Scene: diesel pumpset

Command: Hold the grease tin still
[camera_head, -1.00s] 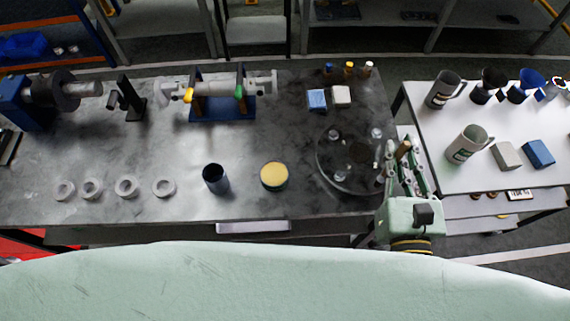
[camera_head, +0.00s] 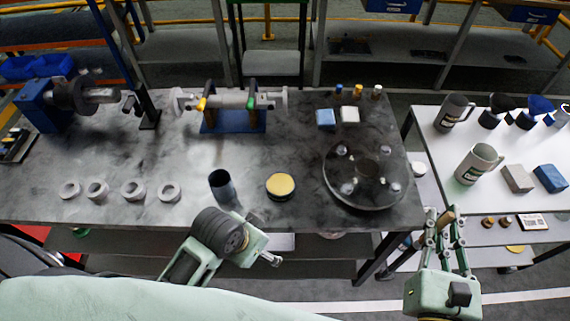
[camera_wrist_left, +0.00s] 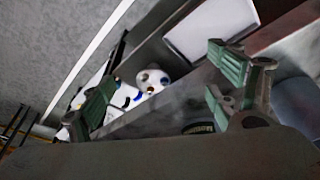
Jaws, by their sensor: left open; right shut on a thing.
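The grease tin (camera_head: 280,185), a round tin with a yellow lid and dark side, stands upright near the front edge of the grey table (camera_head: 110,150). My left gripper (camera_head: 272,260) is in front of the table edge, below and apart from the tin; its fingers show only in part in the head view. In the left wrist view (camera_wrist_left: 160,72) its two fingers are spread with nothing between them. What the handle belongs to is unclear.
A dark cup (camera_head: 221,187) stands just left of the tin. Several pale rings (camera_head: 133,190) lie further left. A round glassy tray (camera_head: 366,200) is to the right. A pump-like assembly (camera_head: 230,101) stands behind. A white table (camera_head: 470,190) holds mugs and boxes.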

